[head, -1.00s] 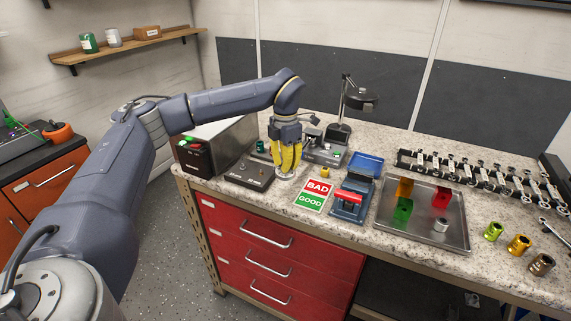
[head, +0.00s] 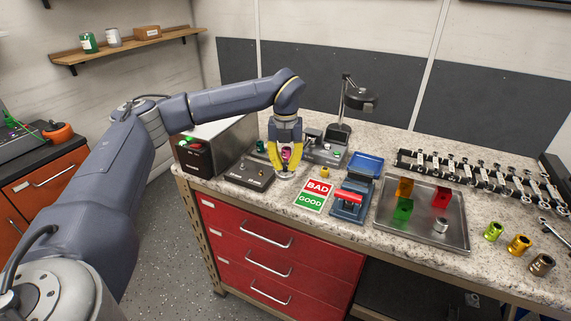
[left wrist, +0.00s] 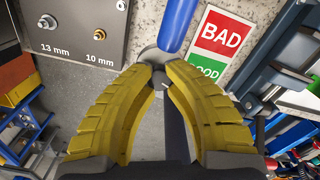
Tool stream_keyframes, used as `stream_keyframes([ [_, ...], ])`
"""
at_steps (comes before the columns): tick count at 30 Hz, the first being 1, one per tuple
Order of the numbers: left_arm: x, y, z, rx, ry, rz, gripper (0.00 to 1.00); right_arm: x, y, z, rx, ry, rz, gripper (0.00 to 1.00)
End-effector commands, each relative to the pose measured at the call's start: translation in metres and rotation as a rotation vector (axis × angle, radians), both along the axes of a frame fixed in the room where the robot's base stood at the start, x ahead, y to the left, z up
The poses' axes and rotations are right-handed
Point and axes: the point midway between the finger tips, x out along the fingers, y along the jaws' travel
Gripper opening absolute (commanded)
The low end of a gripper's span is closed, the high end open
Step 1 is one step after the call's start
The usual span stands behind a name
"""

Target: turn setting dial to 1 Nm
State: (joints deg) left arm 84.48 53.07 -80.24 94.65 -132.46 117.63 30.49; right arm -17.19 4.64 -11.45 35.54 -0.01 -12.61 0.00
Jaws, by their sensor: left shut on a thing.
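My left gripper (head: 284,172) points down over the bench, its yellow fingers bowed and their tips close together. In the left wrist view the fingertips (left wrist: 158,75) close around something small at a round grey part (left wrist: 148,55), which I take to be the setting dial. The round pale base (head: 285,178) shows under the tips in the head view. The fingers hide most of the dial, and I cannot read its scale or setting. A blue rod-like part (left wrist: 178,25) lies just beyond the fingertips. My right gripper is in neither view.
A dark socket plate (head: 248,174), marked 13 mm and 10 mm, sits left of the gripper. The BAD/GOOD card (head: 314,194) lies to the right, then a blue-and-red device (head: 350,198) and a metal tray (head: 455,236). A desk lamp (head: 360,98) stands behind.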

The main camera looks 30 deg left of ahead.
Motion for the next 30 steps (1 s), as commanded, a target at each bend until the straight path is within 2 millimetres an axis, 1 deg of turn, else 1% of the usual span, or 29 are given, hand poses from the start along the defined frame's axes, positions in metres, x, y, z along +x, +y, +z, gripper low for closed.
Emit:
stream_keyframes([
  [6, 0.0000, -0.0001, 0.0000, 0.000, 0.000, 0.172, 0.00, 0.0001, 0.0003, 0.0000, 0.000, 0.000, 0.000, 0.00],
  [15, 0.0002, -0.0002, 0.0002, 0.000, -0.001, 0.335, 0.00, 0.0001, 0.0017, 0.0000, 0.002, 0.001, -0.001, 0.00],
  [22, 0.0002, -0.0002, 0.0002, 0.000, -0.001, 0.393, 0.00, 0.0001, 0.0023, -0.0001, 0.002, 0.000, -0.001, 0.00],
  [30, 0.0003, -0.0001, 0.0002, 0.000, -0.001, 0.409, 0.00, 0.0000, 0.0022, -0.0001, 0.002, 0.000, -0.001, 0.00],
])
